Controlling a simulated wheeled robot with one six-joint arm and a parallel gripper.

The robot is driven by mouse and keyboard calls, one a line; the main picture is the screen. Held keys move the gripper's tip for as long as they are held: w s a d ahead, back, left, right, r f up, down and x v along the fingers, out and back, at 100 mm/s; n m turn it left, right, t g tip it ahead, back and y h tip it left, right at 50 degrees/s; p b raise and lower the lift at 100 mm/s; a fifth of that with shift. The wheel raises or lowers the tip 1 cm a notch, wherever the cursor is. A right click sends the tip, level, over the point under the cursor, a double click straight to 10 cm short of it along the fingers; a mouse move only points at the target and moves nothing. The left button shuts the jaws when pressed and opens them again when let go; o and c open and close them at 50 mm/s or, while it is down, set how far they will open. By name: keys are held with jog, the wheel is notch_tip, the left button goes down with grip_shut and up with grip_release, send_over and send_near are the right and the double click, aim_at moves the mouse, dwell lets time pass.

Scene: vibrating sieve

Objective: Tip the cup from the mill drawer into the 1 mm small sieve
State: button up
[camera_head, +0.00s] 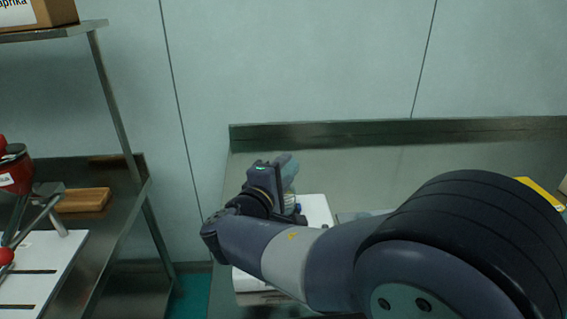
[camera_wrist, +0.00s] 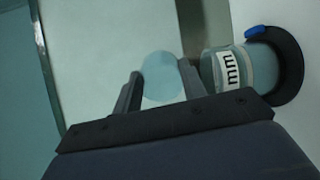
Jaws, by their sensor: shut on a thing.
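My gripper (camera_wrist: 161,74) shows in the wrist view with its two dark fingers shut on a pale, translucent bluish cup (camera_wrist: 162,72). How far the cup is tipped and what it holds cannot be told. Just right of the fingers is a clear cylinder labelled "mm" (camera_wrist: 232,68), which looks like the small sieve; the number on its label is out of sight. A gap between the cup and this cylinder is hard to make out. In the head view my wrist stands over the bench, and my arm covers most of the sieve.
A black ring-shaped holder with a blue knob (camera_wrist: 254,32) surrounds the cylinder's far end. In the head view a white machine top (camera_head: 317,209) sits on the steel bench (camera_head: 400,165) beneath my arm. A shelf rack with a red-topped mill (camera_head: 14,175) and wooden board (camera_head: 84,200) stands left.

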jog(key=shift+w+d+r+g+y+p, duration=0.15)
jog(key=shift+r+g+y+p, duration=0.4)
jog(key=shift+p, duration=2.3)
jog(key=shift+w+d+f+g+y+p, duration=0.2)
jog(key=shift+g+p, duration=0.65)
jog(key=shift+p, duration=1.95)
jog(key=g+p, duration=0.1)
jog(key=p, duration=0.1)
jog(key=y+p, duration=0.1)
jog(key=p, duration=0.2)
jog(key=shift+w+r+g, duration=0.15)
jog(key=shift+r+g, duration=0.25)
jog(key=g+p, duration=0.1)
jog(key=p, duration=0.2)
jog(key=g+y+p, duration=0.1)
jog(key=p, duration=0.3)
jog(key=g+y+p, duration=0.1)
jog(key=p, duration=0.2)
jog(key=shift+w+d+r, duration=0.1)
jog(key=shift+w+r, duration=0.2)
